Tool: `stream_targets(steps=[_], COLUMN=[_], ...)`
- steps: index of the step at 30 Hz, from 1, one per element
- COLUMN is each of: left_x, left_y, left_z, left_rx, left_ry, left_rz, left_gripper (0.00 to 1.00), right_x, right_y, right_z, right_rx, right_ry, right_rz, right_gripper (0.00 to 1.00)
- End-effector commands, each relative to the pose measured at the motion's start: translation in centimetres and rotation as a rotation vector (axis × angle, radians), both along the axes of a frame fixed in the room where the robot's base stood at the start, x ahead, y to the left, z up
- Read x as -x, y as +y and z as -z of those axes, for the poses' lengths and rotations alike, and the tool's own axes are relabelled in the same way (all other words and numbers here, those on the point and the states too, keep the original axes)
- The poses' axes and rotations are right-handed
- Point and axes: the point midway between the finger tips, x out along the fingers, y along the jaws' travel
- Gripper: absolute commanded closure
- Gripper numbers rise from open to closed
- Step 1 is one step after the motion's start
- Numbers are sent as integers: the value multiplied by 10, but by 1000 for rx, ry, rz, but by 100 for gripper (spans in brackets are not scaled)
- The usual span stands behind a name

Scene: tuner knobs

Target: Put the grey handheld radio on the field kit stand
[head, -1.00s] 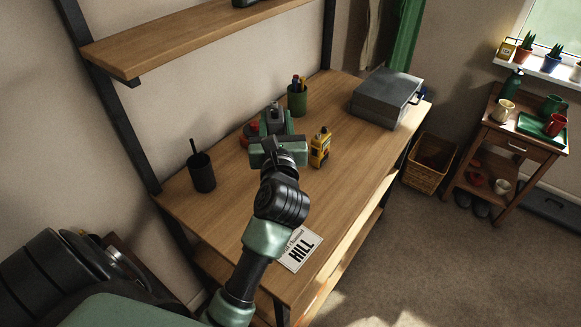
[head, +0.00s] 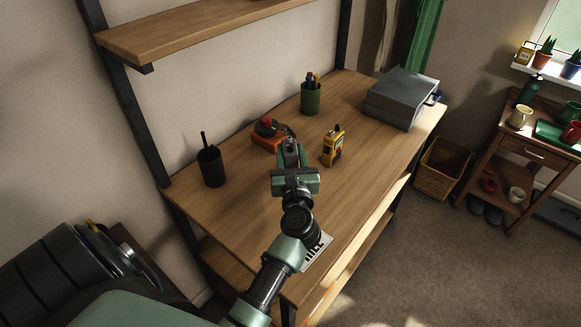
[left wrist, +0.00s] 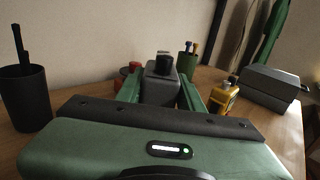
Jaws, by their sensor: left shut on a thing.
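My left gripper (head: 291,160) is shut on the grey handheld radio (head: 289,147), above the desk. In the left wrist view the radio (left wrist: 160,88) sits between the two green fingers, its black knob at the top. The gripper hides its lower part. A red-orange item with a dark top (head: 268,134) stands on the desk just behind and left of the gripper; I cannot tell if it is the field kit stand. My right gripper is not in view.
On the wooden desk (head: 240,205) are a black cup (head: 211,168) at left, a green pen cup (head: 311,99) at the back, a yellow radio-like device (head: 332,147) right of the gripper and a grey case (head: 401,100). A shelf (head: 190,30) hangs above. The desk's front middle is mostly clear.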

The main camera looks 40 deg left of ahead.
Motion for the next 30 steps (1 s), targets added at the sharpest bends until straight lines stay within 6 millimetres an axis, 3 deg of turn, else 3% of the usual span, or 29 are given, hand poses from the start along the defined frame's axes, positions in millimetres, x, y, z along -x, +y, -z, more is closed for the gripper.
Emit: stream_targets(steps=[9, 22, 23, 25, 30], left_x=[0, 0, 0, 0, 0], left_y=[0, 0, 0, 0, 0], left_z=[41, 48, 48, 47, 47], left_rx=[-2, 1, 1, 1, 1], left_ry=[1, -2, -1, -1, -1], left_rz=[0, 0, 0, 0, 0], left_gripper=[100, 100, 60, 41, 41], right_x=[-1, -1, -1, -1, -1], right_y=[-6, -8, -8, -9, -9], right_z=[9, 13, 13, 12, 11], right_rx=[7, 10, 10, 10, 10], right_ry=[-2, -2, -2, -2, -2], right_rz=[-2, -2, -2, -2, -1], right_gripper=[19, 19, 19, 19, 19])
